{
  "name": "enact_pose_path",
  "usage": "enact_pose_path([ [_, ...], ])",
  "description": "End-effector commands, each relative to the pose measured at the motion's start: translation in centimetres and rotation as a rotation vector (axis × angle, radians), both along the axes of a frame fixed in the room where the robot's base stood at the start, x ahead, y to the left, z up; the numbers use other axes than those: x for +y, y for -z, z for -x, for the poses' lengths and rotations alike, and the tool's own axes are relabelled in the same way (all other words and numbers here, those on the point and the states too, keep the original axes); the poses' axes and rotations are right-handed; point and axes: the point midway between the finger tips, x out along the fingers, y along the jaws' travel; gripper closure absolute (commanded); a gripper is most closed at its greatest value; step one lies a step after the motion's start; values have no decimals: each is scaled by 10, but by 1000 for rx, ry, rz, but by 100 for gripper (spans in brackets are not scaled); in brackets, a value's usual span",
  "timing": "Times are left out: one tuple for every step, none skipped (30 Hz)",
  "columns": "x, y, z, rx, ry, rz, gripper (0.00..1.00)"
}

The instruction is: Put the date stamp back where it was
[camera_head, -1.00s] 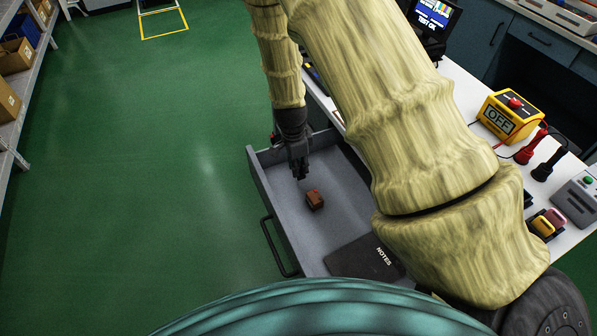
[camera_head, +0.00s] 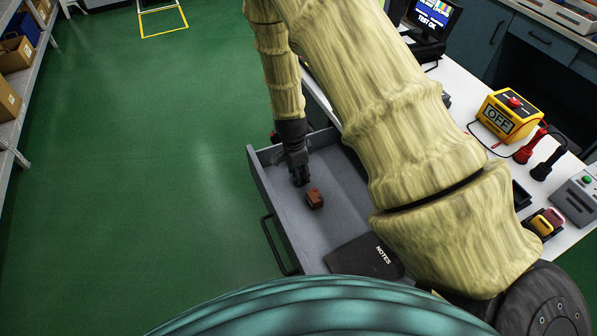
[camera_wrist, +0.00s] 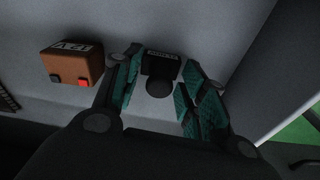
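The date stamp (camera_wrist: 162,68), a small black block with a white-lettered label and a round black knob, is between my fingers in the wrist view. It seems to stand upright on the grey drawer floor, knob towards the camera. My gripper (camera_head: 302,182) points down into the back part of the open drawer (camera_head: 282,228). In the wrist view my teal-padded fingers (camera_wrist: 160,100) look spread on either side of the stamp, with grey floor showing beside the knob. Whether a fingertip touches it is hard to tell. In the head view my gripper hides the stamp.
A brown box-like block (camera_head: 315,198) with red and black buttons lies close beside my gripper in the drawer. A black notebook marked NOTES (camera_head: 362,258) lies at the drawer's near end. The drawer walls stand close around. The white bench (camera_head: 462,82) holds a yellow OFF box (camera_head: 510,116).

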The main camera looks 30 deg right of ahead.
Motion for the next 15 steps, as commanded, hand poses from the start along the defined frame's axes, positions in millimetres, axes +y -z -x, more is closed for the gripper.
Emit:
enact_pose_path([
  [0, 0, 0, 0, 0, 0, 58],
  [0, 0, 0, 0, 0, 0, 58],
  [0, 0, 0, 0, 0, 0, 58],
  [0, 0, 0, 0, 0, 0, 58],
  [0, -1, 0, 0, 0, 0, 58],
  [0, -2, 0, 0, 0, 0, 58],
  [0, -3, 0, 0, 0, 0, 58],
  [0, -4, 0, -1, 0, 0, 58],
  [0, -6, -1, -1, 0, 0, 58],
  [1, -8, -1, -1, 0, 0, 58],
  [1, -10, -1, -2, -1, 0, 58],
  [1, -14, -1, -2, 0, 1, 58],
  [1, -18, -1, -3, 0, 0, 58],
  [2, -21, -1, -2, 0, 0, 58],
  [2, -26, -1, -1, 0, 0, 58],
])
